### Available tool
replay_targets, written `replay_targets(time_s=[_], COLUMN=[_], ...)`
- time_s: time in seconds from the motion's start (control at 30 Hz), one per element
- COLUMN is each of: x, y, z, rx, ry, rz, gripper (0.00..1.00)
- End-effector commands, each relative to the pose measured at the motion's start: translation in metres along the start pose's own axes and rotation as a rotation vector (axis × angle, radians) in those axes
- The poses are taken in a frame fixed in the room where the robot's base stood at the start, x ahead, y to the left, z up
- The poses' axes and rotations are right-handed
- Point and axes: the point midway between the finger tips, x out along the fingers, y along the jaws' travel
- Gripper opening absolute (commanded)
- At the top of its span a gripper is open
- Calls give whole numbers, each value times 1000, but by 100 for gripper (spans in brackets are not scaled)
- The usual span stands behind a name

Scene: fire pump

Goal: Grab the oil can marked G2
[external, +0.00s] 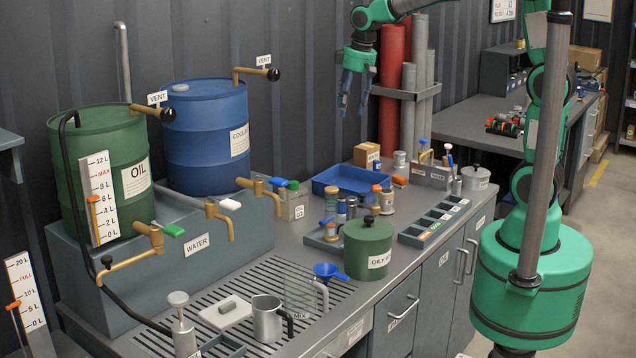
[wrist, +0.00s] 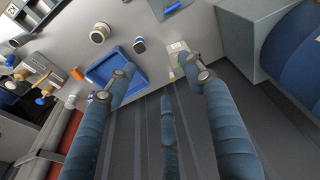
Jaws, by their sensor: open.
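The oil can (external: 295,205) is a small grey-green rectangular can with a pale label that seems to end in G2. It stands upright on the bench against the grey plinth, left of the blue tray. In the wrist view a pale labelled container that appears to be this can (wrist: 176,47) shows near the tip of the right-hand finger, which partly hides it. My gripper (external: 353,106) is open and empty, high above the back of the bench and to the right of the can. Its spread blue fingers (wrist: 160,76) show in the wrist view.
The blue tray (external: 350,179) lies right of the can, and the green oily waste tin (external: 368,252) stands in front. Brass taps (external: 262,194) reach out beside the can from the plinth. The blue coolant drum (external: 206,135) rises at the left; red cylinders (external: 392,95) stand behind.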

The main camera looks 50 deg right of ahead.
Motion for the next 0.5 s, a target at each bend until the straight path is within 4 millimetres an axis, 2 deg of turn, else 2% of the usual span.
replay_targets(time_s=[0.03,0.2,0.5], x=[4,28,80], y=[1,5,9], z=[-13,-50,-107], rx=[-9,-38,-91], ry=[-13,-49,-113], rz=[-3,-11,-28], gripper=[52,52,52])
